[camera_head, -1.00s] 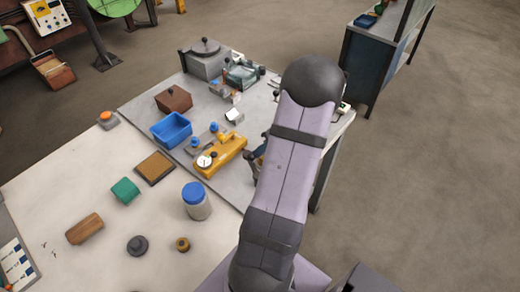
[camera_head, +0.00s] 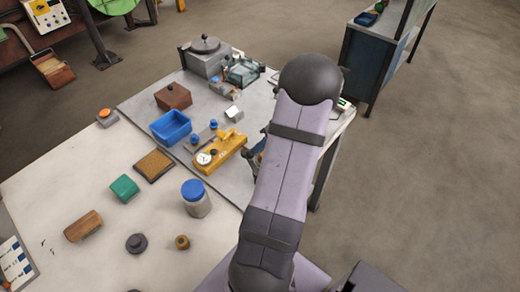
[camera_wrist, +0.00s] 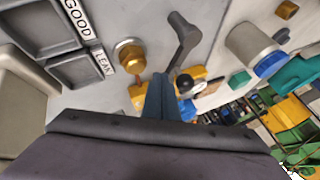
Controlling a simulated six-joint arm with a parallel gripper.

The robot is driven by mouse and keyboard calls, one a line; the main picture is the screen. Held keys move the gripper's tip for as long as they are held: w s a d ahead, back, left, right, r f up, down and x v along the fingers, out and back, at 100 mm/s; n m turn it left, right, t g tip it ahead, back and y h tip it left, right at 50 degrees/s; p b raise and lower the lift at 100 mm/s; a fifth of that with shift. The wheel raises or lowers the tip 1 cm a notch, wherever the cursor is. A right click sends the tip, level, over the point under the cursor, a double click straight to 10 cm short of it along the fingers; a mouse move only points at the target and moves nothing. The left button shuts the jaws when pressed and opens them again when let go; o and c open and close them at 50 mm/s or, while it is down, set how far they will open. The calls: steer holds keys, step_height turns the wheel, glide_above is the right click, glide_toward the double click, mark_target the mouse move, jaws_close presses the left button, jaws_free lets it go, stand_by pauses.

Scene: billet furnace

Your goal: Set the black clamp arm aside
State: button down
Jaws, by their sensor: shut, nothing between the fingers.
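The black clamp arm (camera_wrist: 185,42) shows in the wrist view as a dark grey bar with a wider, rounded upper end. It lies just beyond my fingertips, and its lower end comes close to them. I cannot tell whether they touch. My gripper (camera_wrist: 160,80) is shut, its narrow blue fingers together with nothing held between them. A brass nut-like part (camera_wrist: 130,55) stands left of the clamp arm. In the head view my own arm hides the clamp arm and most of the gripper.
Trays labelled GOOD (camera_wrist: 45,22) and LEAK (camera_wrist: 85,78) lie left in the wrist view. In the head view a yellow fixture (camera_head: 228,150), a blue bin (camera_head: 171,127) and a blue-lidded jar (camera_head: 197,203) stand left of my arm. Bare table lies around the green block (camera_head: 124,188).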

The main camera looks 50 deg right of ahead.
mark_target(245, 150)
steer(key=shift+w+a+f+n+g+y+b, duration=0.25)
steer(key=shift+w+a+n+g+y+b, duration=0.25)
steer(key=shift+n+b, duration=0.7)
steer(key=shift+w+a+n+g+y+b, duration=0.35)
steer(key=shift+n+y+b, duration=0.2)
steer(key=shift+n, duration=0.25)
steer(key=shift+w+a+r+n+g+y+b, duration=0.15)
steer(key=shift+w+a+n+g+y+b, duration=0.15)
steer(key=shift+a+n+g, duration=0.5)
steer(key=shift+w+a+r+n+g+y+b, duration=0.15)
steer(key=shift+a+n+g+y+b, duration=0.2)
steer(key=shift+n, duration=0.85)
steer(key=shift+a, duration=0.15)
steer(key=shift+w+d+p, duration=0.3)
steer(key=shift+d+p, duration=0.1)
steer(key=shift+d, duration=0.5)
steer(key=d, duration=0.3)
steer(key=shift+w+r, duration=0.25)
steer(key=b+v, duration=0.1)
steer(key=v, duration=0.8)
steer(key=shift+s+a, duration=0.2)
